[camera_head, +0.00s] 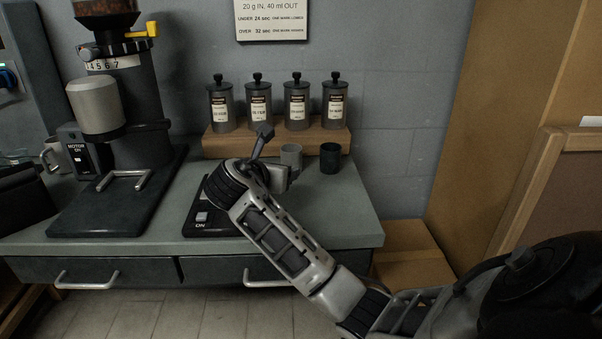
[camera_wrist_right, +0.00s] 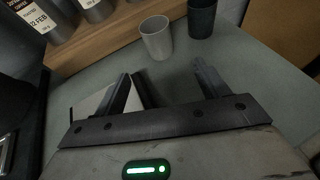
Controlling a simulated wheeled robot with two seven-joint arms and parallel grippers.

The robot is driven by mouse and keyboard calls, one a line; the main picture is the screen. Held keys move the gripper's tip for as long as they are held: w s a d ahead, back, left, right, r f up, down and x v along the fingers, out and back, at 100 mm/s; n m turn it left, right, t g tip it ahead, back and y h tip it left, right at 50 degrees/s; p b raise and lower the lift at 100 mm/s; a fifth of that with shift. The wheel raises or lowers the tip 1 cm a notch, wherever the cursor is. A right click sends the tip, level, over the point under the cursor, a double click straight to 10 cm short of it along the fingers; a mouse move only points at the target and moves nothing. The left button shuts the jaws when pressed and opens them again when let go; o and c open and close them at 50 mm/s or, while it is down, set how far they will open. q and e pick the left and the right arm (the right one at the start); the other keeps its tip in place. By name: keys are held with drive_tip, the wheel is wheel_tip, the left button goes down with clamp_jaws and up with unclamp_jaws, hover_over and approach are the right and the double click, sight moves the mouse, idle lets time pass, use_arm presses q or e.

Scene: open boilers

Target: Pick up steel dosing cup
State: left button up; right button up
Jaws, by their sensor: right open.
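The steel dosing cup (camera_head: 291,157) is the light grey cup, standing upright on the grey counter in front of the wooden canister shelf. It also shows whole in the right wrist view (camera_wrist_right: 157,38), mouth up. My right gripper (camera_wrist_right: 170,84) is open and empty. Its two dark fingers point toward the cup, which stands a little beyond the fingertips and roughly between their directions, apart from them. In the head view my wrist partly hides the area left of the cup. My left gripper is not in view.
A dark cup (camera_head: 330,158) stands just right of the steel cup. Several labelled canisters (camera_head: 297,105) stand on the wooden shelf (camera_head: 220,144) behind. A black scale (camera_head: 203,219) lies under my right wrist. A large grinder (camera_head: 125,130) stands left. Counter right of the dark cup is clear.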

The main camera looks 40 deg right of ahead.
sight(289, 163)
drive_tip(key=b+x, duration=0.2)
drive_tip(key=x, duration=0.8)
drive_tip(key=shift+d+r, duration=0.1)
drive_tip(key=b+x, duration=0.1)
drive_tip(key=x, duration=0.3)
drive_tip(key=shift+w+d+b, duration=0.3)
drive_tip(key=shift+d, duration=0.05)
drive_tip(key=shift+w+d, duration=0.15)
drive_tip(key=shift+d, duration=0.05)
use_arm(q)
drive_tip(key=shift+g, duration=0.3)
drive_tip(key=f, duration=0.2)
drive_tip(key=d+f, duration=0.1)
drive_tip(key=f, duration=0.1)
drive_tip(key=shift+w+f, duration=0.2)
use_arm(e)
drive_tip(key=c, duration=1.1)
